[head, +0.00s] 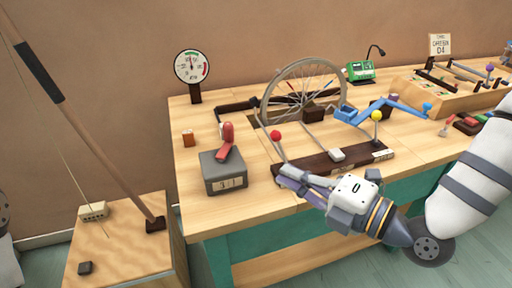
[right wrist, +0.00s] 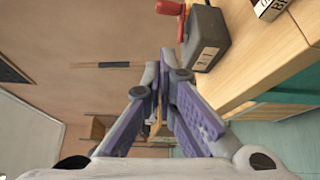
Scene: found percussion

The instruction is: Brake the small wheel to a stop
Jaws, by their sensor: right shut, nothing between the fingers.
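A spoked wheel (head: 268,104) stands upright in a slot at the middle of the workbench; one still picture does not show whether it turns. In front of it a dark base board (head: 345,162) carries a rod with a red knob (head: 276,135), a rod with a yellow knob (head: 376,115) and a white pad (head: 337,155). My right gripper (head: 283,175) is shut and empty at the board's left end, near the bench's front edge. In the right wrist view its purple fingers (right wrist: 163,85) meet at the tips. My left gripper is not in view.
A grey box with a red handle (head: 224,170) stands left of my right gripper; it also shows in the right wrist view (right wrist: 208,38). A low stand with a pole (head: 110,180) is left.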

